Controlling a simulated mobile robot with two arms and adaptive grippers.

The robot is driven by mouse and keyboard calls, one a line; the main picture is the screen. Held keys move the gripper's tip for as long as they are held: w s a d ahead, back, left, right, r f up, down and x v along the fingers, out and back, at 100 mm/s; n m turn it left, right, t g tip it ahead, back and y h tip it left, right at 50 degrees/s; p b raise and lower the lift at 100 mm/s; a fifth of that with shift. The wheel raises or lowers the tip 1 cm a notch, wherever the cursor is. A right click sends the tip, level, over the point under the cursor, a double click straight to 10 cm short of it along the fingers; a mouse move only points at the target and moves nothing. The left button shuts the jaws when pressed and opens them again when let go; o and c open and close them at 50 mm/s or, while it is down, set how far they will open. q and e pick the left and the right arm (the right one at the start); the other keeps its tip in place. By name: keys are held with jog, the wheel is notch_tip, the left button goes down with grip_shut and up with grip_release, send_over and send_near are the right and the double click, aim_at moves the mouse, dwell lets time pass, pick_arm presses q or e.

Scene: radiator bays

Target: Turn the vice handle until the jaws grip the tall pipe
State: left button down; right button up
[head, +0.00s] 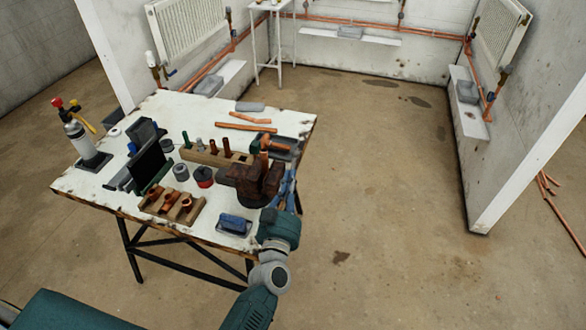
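The rusty brown vice (246,181) stands at the right front of the white workbench (217,211). An upright copper pipe (264,160), which looks like the tall pipe, rises at the vice's jaws. I cannot tell whether the jaws touch it. The vice handle cannot be made out; my arm and the vice body may hide it.
Open floor lies right of the bench.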

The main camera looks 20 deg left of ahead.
pick_arm(q)
jog(key=s, duration=0.3)
jog(key=g+h, duration=0.2)
jog(key=h, duration=0.3)
send_near(293, 153)
jog(key=shift+w+r+b, duration=0.4)
jog(key=shift+w+r, duration=0.45)
jog(key=shift+r, duration=0.15)
jog(key=shift+w+d+f, duration=0.2)
jog(key=shift+w+f, duration=0.4)
jog(key=shift+w+d+f, duration=0.2)
jog(key=shift+w+f, duration=0.35)
jog(key=shift+f, duration=0.05)
jog(key=shift+w+d+f, duration=0.15)
jog(key=shift+w+f, duration=0.2)
jog(key=shift+f, duration=0.15)
pick_arm(e)
jog(key=shift+w+a+f, duration=0.2)
jog(key=shift+w+a, duration=0.15)
jog(key=shift+w, duration=0.1)
jog(key=shift+w+a+f, duration=0.15)
jog(key=shift+w+a, duration=0.2)
jog(key=shift+w, duration=0.1)
